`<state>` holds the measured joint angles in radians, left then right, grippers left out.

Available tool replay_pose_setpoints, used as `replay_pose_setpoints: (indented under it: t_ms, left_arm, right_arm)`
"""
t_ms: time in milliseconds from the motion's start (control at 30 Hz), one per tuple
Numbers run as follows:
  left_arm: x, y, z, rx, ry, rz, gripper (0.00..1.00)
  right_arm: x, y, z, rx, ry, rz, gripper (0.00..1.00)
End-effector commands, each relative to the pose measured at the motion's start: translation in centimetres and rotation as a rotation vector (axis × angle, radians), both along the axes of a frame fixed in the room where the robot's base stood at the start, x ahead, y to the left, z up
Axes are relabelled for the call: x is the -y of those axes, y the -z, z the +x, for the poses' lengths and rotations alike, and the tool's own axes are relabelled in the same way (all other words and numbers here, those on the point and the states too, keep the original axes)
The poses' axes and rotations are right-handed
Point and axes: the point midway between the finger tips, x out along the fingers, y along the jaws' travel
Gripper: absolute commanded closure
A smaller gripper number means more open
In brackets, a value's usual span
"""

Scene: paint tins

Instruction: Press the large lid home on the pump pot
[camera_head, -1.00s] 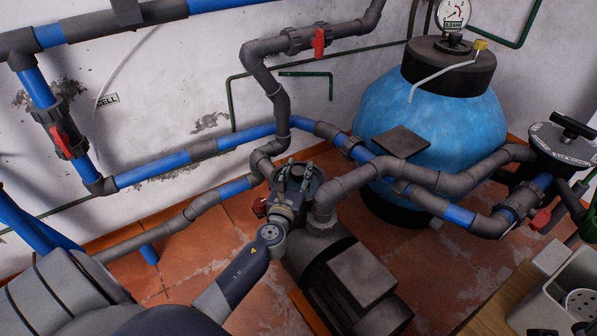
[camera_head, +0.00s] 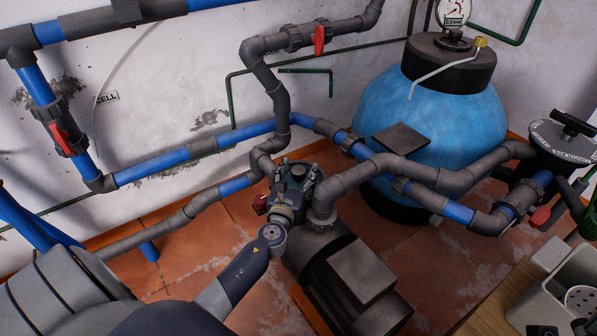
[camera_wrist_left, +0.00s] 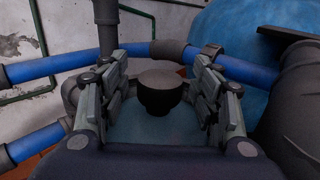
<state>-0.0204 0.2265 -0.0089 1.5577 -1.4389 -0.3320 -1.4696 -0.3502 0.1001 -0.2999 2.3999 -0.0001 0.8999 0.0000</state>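The pump pot (camera_head: 322,213) is the dark housing at the front of the pump, in the middle of the head view. The large lid is a dull blue-grey disc in the left wrist view (camera_wrist_left: 150,125), with a black round knob (camera_wrist_left: 160,88) standing up from it. The lid lies over the pot's mouth; I cannot tell how deep it sits. My left gripper (camera_head: 297,177) is right above the pot. In the left wrist view its two fingers stand apart on either side of the knob, with gaps showing, and hold nothing. My right gripper is not in view.
The pump motor (camera_head: 352,275) lies in front. A blue tank (camera_head: 440,125) stands behind right. A wooden bench (camera_head: 490,300) holds a pale container (camera_head: 565,300).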

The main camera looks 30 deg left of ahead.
Motion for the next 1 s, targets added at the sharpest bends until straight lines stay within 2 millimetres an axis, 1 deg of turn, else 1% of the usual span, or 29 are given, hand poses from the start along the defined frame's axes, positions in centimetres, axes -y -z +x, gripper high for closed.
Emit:
replay_pose_setpoints:
  t_ms: [200, 333, 467, 600, 800, 900, 1000]
  left_arm:
    - [0.0, 0.1, -0.1, -0.002, 0.000, -0.001, 0.42]
    - [0.4, 0.2, -1.1, -0.004, 0.000, 0.000, 0.42]
    - [1.1, 0.2, -3.2, -0.005, 0.001, -0.001, 0.42]
    - [2.0, 0.2, -6.1, -0.003, 0.001, -0.002, 0.42]
    - [3.2, 0.1, -9.5, -0.003, 0.000, 0.000, 0.42]
    - [3.6, 0.1, -10.6, -0.002, 0.001, -0.001, 0.42]
    - [3.8, 0.0, -11.2, -0.002, 0.000, -0.001, 0.42]
  right_arm:
    - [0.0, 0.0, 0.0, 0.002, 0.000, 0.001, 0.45]
    - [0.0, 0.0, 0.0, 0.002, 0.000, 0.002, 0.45]
    - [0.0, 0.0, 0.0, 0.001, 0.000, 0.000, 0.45]
    - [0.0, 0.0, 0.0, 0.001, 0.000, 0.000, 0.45]
    - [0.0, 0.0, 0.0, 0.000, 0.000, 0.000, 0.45]
    - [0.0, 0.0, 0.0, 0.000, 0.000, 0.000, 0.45]
    - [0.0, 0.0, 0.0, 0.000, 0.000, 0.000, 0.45]
